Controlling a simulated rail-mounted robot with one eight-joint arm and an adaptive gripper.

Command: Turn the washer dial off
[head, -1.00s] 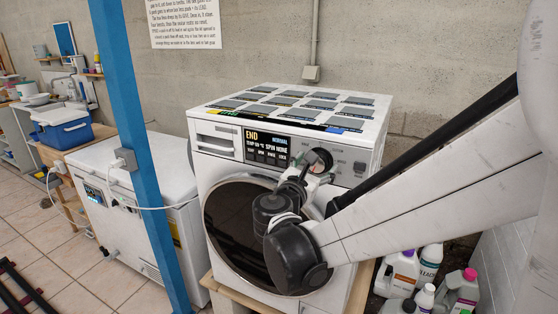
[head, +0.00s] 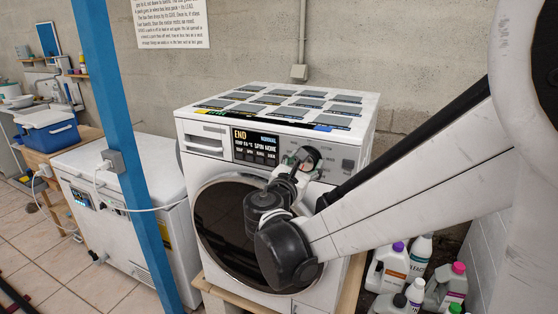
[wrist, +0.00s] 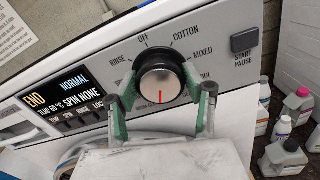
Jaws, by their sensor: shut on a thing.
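The washer (head: 345,133) is white, with a round dark door. Its dial (wrist: 158,78) is black-rimmed with a silver face and a red mark. In the wrist view the mark points down the picture, away from the OFF label (wrist: 143,40), which is above the dial and slightly left. My gripper (wrist: 160,84) has its green-padded fingers on the left and right sides of the dial and is shut on it. The dial also shows in the head view (head: 310,157), partly hidden by my gripper. The display (head: 256,145) reads END, NORMAL, SPIN NONE.
A blue post (head: 118,140) stands left of the washer, in front of a white chest unit (head: 130,190). Several bottles (head: 418,262) stand on the floor at the lower right. Printed panels cover the washer's top. A START PAUSE button (wrist: 244,42) is right of the dial.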

